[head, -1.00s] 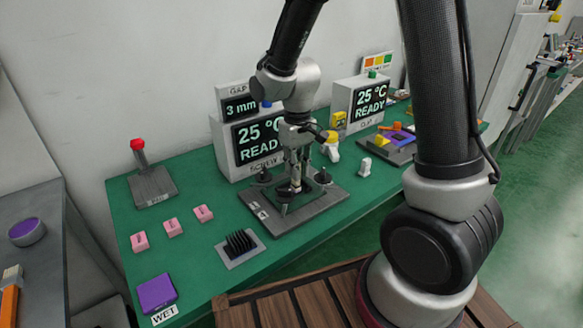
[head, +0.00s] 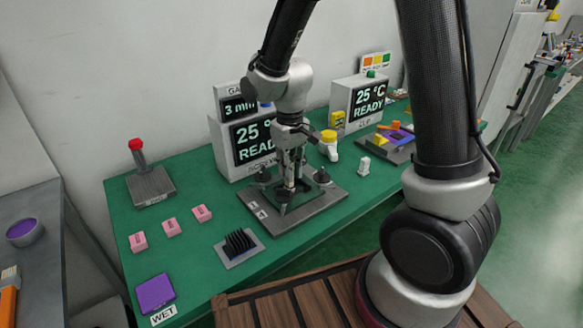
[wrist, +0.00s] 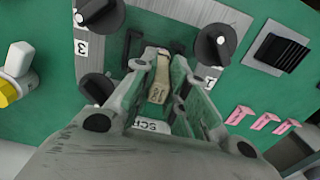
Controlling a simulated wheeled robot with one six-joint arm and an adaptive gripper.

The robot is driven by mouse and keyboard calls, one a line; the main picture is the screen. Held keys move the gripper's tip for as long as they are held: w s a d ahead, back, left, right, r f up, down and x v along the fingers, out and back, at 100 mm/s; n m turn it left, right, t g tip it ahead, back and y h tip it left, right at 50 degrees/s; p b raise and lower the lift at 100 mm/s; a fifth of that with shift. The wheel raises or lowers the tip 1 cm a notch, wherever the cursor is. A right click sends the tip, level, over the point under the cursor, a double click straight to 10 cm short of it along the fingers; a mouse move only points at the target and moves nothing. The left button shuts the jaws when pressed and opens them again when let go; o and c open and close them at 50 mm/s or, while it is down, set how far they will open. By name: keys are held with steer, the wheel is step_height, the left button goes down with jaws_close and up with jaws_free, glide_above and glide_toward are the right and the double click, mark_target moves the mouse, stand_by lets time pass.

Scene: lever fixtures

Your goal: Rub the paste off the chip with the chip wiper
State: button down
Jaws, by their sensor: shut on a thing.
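My gripper (head: 290,188) is over the middle of the grey plate (head: 325,200) in front of the SCREW display box. In the wrist view (wrist: 162,92) its fingers are shut on a narrow beige piece, which I take to be the chip wiper (wrist: 158,86). The wiper points down toward the plate. Its lower end is by a dark part there, and I cannot tell whether it touches. The chip and any paste on it are hidden or too small to make out. Black knobs (wrist: 215,43) stand around the gripper on the plate.
A black finned heat sink (head: 238,243) sits on a pad at the front. Several pink blocks (head: 171,227), a purple WET pad (head: 155,292) and a red-topped lever (head: 137,146) are to the left. A white-and-yellow bottle (head: 329,146) is close on the right.

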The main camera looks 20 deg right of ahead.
steer(key=shift+w+d+f, duration=0.1)
steer(key=shift+w+d, duration=0.3)
steer(key=shift+d, duration=0.2)
steer(key=shift+w+d+f, duration=0.1)
steer(key=shift+w+d, duration=0.25)
steer(key=shift+d, duration=0.2)
steer(key=shift+s+a+r, duration=0.1)
steer(key=shift+s+a, duration=0.15)
steer(key=shift+a, duration=0.45)
steer(key=shift+s+a, duration=0.25)
steer(key=shift+a, duration=0.45)
steer(key=shift+d, duration=1.5)
steer(key=shift+s+a, duration=0.3)
steer(key=shift+a, duration=0.35)
steer(key=shift+s+a, duration=0.25)
steer(key=shift+a, duration=0.4)
steer(key=shift+w+d, duration=0.35)
steer(key=shift+w, duration=0.25)
steer(key=shift+r, duration=0.15)
steer(key=shift+r, duration=4.45)
